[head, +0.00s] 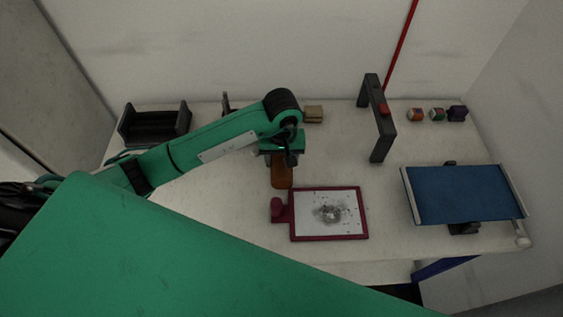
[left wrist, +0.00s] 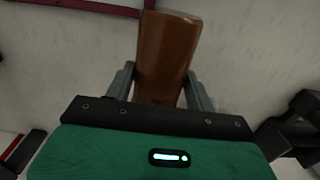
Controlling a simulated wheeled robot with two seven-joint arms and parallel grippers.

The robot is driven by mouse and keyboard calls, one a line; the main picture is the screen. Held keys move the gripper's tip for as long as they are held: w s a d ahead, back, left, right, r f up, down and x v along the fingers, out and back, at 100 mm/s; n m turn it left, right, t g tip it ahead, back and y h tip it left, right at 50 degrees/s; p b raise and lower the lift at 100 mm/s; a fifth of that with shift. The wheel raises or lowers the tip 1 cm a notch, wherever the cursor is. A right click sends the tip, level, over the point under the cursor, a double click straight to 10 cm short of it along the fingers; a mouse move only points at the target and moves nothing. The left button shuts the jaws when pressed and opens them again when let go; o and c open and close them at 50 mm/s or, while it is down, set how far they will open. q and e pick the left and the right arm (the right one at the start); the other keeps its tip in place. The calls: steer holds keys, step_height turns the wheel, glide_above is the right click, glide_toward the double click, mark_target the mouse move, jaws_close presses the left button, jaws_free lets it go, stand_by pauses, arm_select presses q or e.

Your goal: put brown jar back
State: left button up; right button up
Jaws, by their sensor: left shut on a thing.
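The brown jar (head: 281,174) is in the middle of the table in the head view, just beyond the dark red framed board. My left gripper (head: 280,156) is above it, with its fingers on either side of the jar's upper part. In the left wrist view the brown jar (left wrist: 166,50) sits between the two grey fingers of my left gripper (left wrist: 160,84), which is shut on it. The jar's top is hidden by the gripper. I cannot tell whether its base touches the table. My right gripper is not in view.
The dark red framed board (head: 297,236) with a speckled white sheet lies in front of the jar. A black tray (head: 155,139) stands back left, a dark arch (head: 387,135) right of centre, a blue panel (head: 465,193) at right. Small jars (head: 416,114) stand back right.

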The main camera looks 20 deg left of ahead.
arm_select(q)
step_height(320, 180, down, 2)
steer(key=shift+f+p, duration=0.2)
steer(key=shift+p, duration=0.2)
steer(key=shift+f+b, duration=0.35)
steer(key=shift+f, duration=0.15)
steer(key=o, duration=1.1)
steer(key=shift+r, duration=0.1)
